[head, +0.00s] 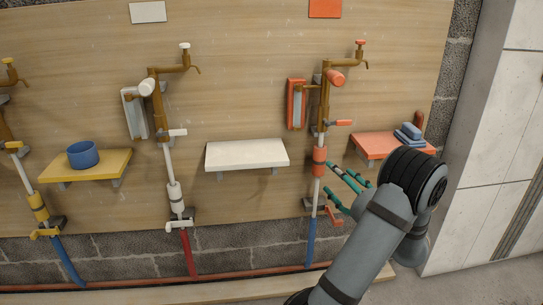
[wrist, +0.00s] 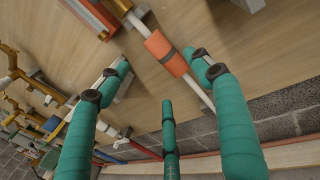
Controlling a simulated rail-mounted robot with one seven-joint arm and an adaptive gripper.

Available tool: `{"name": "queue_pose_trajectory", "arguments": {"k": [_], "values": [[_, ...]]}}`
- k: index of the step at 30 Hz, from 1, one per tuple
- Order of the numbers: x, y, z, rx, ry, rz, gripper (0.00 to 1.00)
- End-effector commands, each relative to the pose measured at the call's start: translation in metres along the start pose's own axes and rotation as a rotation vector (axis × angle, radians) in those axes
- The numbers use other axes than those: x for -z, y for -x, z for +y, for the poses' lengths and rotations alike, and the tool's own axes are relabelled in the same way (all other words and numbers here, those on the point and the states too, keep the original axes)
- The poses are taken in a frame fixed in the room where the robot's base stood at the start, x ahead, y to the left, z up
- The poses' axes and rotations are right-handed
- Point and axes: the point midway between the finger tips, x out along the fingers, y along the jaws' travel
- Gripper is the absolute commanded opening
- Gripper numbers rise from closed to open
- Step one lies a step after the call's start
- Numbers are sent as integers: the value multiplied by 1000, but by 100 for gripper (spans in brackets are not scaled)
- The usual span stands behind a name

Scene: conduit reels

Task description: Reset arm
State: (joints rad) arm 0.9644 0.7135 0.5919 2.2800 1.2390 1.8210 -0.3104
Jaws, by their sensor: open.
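My gripper (head: 345,183) has teal fingers and is in the lower right of the head view, just right of the orange pipe station. Its fingers are spread and hold nothing. In the wrist view my gripper (wrist: 160,68) shows three teal fingers apart, with the orange coupling (wrist: 167,53) on the white pipe beyond and between the fingertips. In the head view the orange coupling (head: 319,160) sits on the upright white pipe, to the left of the fingers. I cannot tell whether a fingertip touches the pipe.
A white shelf (head: 246,154) is empty. The orange lower valve (head: 334,212) is close below the gripper. A white-collared pipe (head: 175,196) stands further left.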

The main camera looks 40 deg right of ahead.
Motion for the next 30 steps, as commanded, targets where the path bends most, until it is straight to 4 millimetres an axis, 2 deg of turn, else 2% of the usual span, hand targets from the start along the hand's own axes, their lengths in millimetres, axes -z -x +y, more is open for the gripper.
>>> {"name": "queue_pose_trajectory", "arguments": {"k": [5, 8, 24, 27, 30], "values": [[0, -5, 1, -3, 1, 0, 65], [0, -15, 1, -3, 2, 0, 65], [1, -121, 1, -4, 2, 0, 65], [17, -121, 0, 0, -2, 2, 65], [22, -120, 0, 1, 0, 1, 65]]}}
